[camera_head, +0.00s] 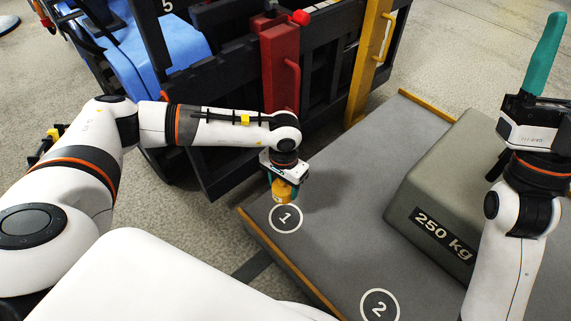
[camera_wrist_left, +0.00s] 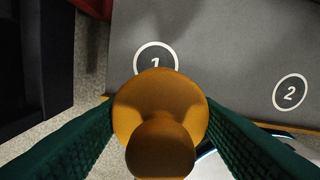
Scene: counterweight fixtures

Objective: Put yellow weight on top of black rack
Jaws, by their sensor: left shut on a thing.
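The yellow weight (camera_head: 284,196) is a small rounded knob-topped piece, held over the circle marked 1 on the grey platform. My left gripper (camera_head: 283,187) is shut on it, pointing down. In the left wrist view the yellow weight (camera_wrist_left: 160,110) sits between two green fingers (camera_wrist_left: 160,128), covering the lower edge of circle 1. I cannot tell whether it touches the platform. The black rack (camera_head: 222,88) stands behind and left of the platform, at the front of a blue vehicle. My right gripper (camera_head: 548,32) points up at the far right; its finger opening cannot be made out.
The grey platform (camera_head: 335,205) has yellow edge strips and circles 1 (camera_head: 285,218) and 2 (camera_head: 380,306). A grey 250 kg block (camera_head: 440,190) stands on its right. A red post (camera_head: 281,70) and a yellow post (camera_head: 368,60) stand at the rack's front.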

